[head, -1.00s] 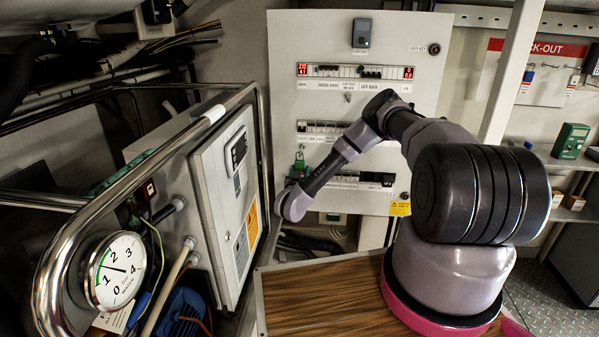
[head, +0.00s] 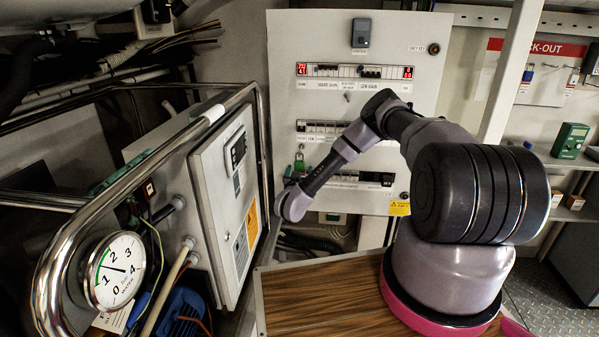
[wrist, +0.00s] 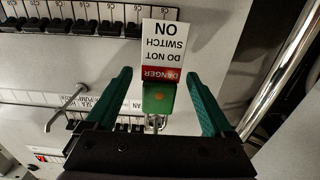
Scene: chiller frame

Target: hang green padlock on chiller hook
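The green padlock (head: 299,165) shows at the front of the white breaker panel, just above the end of my arm. In the wrist view the padlock (wrist: 159,98) sits between the two green fingers of my gripper (wrist: 158,76), with a gap on each side. My gripper is open and does not touch it there. Its shackle points toward the gripper's base, and a red and white danger tag (wrist: 162,45) lies beyond its body. What the shackle hangs on is hidden. I cannot make out the chiller hook in either view.
The breaker panel (head: 285,60) stands behind my arm. The chiller cabinet (head: 225,200), within a shiny tube frame (head: 75,235), stands at left beside a dial gauge (head: 120,270). A bent metal rod (wrist: 66,107) lies left of my fingers. A wooden top (head: 320,300) in front is bare.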

